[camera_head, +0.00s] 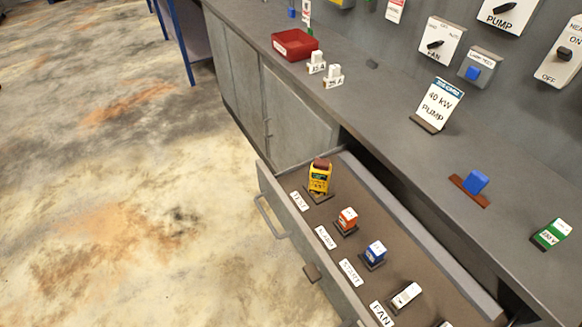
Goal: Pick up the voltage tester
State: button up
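A yellow hand-held device with a dark reddish top (320,176), which looks like the voltage tester, stands on a small dark base at the far end of the open drawer (350,183). Nothing covers the device from this side. My gripper is not in view.
The drawer also holds an orange block (347,219), a blue block (375,252) and a white block (406,295), with labels along the front. A red case (295,44) and a "40 kW PUMP" sign (438,105) stand on the counter (385,95). The floor (130,190) at left is clear.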

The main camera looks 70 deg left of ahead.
aim_at(320, 170)
jog(key=u, duration=1.45)
jog(key=i+j+z, duration=0.15)
jog(key=j+z, duration=0.15)
jog(key=j, duration=0.2)
